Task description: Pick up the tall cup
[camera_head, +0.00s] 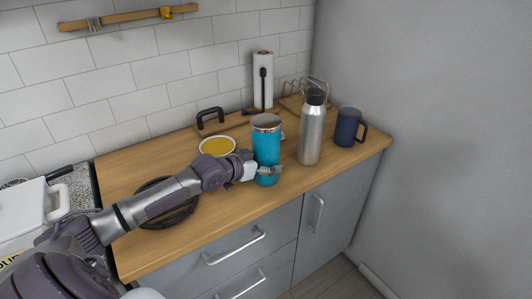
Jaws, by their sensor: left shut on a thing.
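The tall cup (266,142) is a blue tumbler with a grey lid, upright on the wooden counter. My left gripper (268,173) is shut around its lower part, with a fingertip showing in front of the cup. The cup's base is partly hidden by the gripper. I cannot tell whether the cup touches the counter. My right gripper is not in view.
A silver bottle (311,135) with a black cap and a dark blue mug (347,128) stand to the right. A bowl with yellow contents (217,146) is behind my wrist. A dark round pan (172,217) lies under my forearm. A paper towel holder (263,82) stands behind.

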